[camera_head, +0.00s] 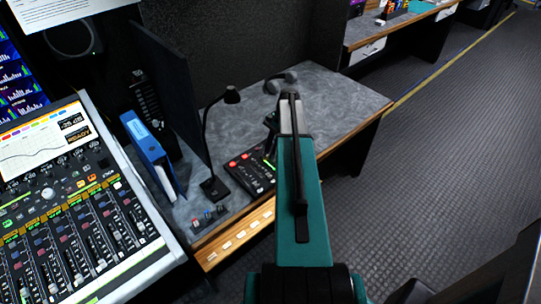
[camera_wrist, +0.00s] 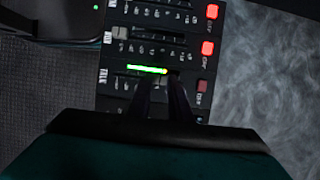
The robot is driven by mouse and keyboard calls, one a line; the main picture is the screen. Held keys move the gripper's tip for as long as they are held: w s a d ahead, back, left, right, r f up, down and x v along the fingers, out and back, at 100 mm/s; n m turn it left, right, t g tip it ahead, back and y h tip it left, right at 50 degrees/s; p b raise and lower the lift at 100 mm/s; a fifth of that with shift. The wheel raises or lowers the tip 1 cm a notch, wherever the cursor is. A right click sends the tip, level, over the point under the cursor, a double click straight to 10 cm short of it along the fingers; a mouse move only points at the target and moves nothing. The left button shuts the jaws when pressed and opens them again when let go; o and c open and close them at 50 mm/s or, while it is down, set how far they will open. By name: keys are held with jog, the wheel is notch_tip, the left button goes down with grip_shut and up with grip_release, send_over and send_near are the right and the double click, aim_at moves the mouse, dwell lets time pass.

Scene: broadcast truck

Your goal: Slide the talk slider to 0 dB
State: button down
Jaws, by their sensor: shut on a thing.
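The black control panel (camera_head: 246,170) lies on the grey desk. In the wrist view the panel (camera_wrist: 120,55) shows several slider rows with small scale marks, and the lowest visible row carries a "TALK" label (camera_wrist: 103,77). My gripper (camera_wrist: 162,82) is over this row, its two dark fingers shut on the talk slider's knob, which is mostly hidden between them. A green lit bar (camera_wrist: 147,69) glows just above the fingers. The scale figures near the knob are too dark and covered to read. In the head view my arm hides the gripper's tips.
Lit red buttons (camera_wrist: 208,48) sit at the row ends, with a dim one (camera_wrist: 202,86) by the talk row. A gooseneck microphone (camera_head: 213,187), a blue binder (camera_head: 150,152) and headphones (camera_head: 281,82) stand around the panel. A mixing console (camera_head: 150,262) is at left.

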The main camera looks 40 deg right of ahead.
jog(key=c, duration=1.6)
grip_release()
jog(key=shift+d+r, duration=0.1)
jog(key=shift+r, duration=0.05)
jog(key=b+v, duration=0.3)
jog(key=v, duration=1)
jog(key=shift+r, duration=0.25)
